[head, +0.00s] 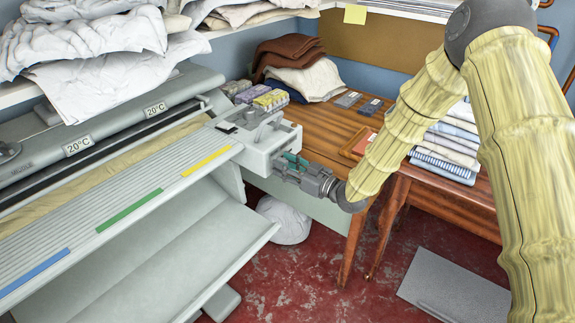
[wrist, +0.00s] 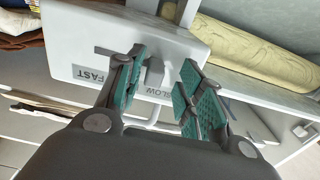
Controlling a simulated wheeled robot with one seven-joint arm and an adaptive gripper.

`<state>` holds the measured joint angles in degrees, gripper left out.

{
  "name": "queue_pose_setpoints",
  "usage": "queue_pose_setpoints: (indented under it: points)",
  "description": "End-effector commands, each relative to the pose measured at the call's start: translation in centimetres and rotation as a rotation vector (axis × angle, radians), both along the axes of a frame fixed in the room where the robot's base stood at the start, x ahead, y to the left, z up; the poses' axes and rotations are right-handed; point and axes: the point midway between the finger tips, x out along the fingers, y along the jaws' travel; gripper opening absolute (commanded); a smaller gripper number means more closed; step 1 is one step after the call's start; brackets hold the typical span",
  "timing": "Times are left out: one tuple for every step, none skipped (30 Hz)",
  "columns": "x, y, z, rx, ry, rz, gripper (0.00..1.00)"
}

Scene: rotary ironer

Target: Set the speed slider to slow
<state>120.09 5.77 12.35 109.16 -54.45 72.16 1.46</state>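The speed slider is on the end face of the ironer's pale grey control box (head: 258,142), which also shows in the wrist view (wrist: 75,40). In the wrist view its small grey knob (wrist: 155,72) stands near the SLOW label (wrist: 154,92), and a dark slot shows to its left, above the FAST label (wrist: 92,75). My gripper (wrist: 163,78), with teal pads, is open around the knob. The left finger is close beside the knob, with a wider gap to the right finger; contact is unclear. In the head view my gripper (head: 288,160) is at the box, hiding the slider.
The ironer's ribbed feed board (head: 120,215) with coloured strips and a lower tray (head: 170,265) extend left. A wooden table (head: 335,125) stands behind the box. Folded striped cloths (head: 445,150) lie on a table at right. White linen (head: 85,50) hangs over the shelf above.

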Motion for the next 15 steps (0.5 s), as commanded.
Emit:
queue_pose_setpoints:
  points:
    - [0.0,-0.1,0.0,0.000,0.000,-0.001,0.38]
    - [0.0,-0.1,0.0,0.000,0.000,-0.001,0.38]
    - [0.1,-0.1,0.0,0.000,0.000,-0.002,0.38]
    - [0.1,-0.1,0.0,-0.001,-0.001,-0.002,0.38]
    - [0.1,-0.2,0.0,-0.001,-0.001,-0.002,0.38]
    - [0.0,-0.2,0.0,0.000,-0.001,-0.003,0.38]
    - [0.0,-0.3,0.0,0.000,-0.001,-0.003,0.38]
    - [-0.1,-0.5,0.1,0.000,-0.001,-0.003,0.38]
    - [-0.2,-0.7,0.1,0.000,-0.001,-0.004,0.38]
    - [-0.4,-0.9,0.1,0.000,-0.001,-0.004,0.38]
    - [-0.6,-1.2,0.1,0.000,-0.001,-0.004,0.38]
    - [-0.9,-1.7,0.1,-0.001,-0.001,-0.004,0.38]
    - [-1.2,-2.0,0.1,0.000,0.000,-0.004,0.38]
    - [-1.5,-2.4,0.1,0.001,0.001,-0.004,0.38]
    - [-1.9,-3.0,0.1,0.001,0.001,-0.004,0.38]
